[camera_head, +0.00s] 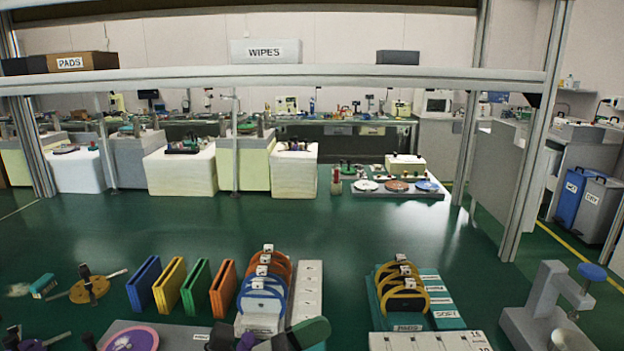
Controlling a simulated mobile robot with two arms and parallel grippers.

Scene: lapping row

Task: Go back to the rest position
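Neither of my grippers can be made out in the head view. A dark, green-ended elongated shape (305,332) lies at the bottom edge in front of the rack of rings; it looks like a tool handle, and its lower part is cut off by the picture edge. A rack with orange and blue rings (262,302) stands at the bottom middle. A second rack with yellow rings (403,302) stands to its right on a teal base.
Blue, yellow, green and orange upright plates (144,284) stand at the left. A grey press-like stand (543,306) is at the right. A shelf beam (280,77) crosses above, bearing a WIPES box (265,50) and a PADS box (75,62).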

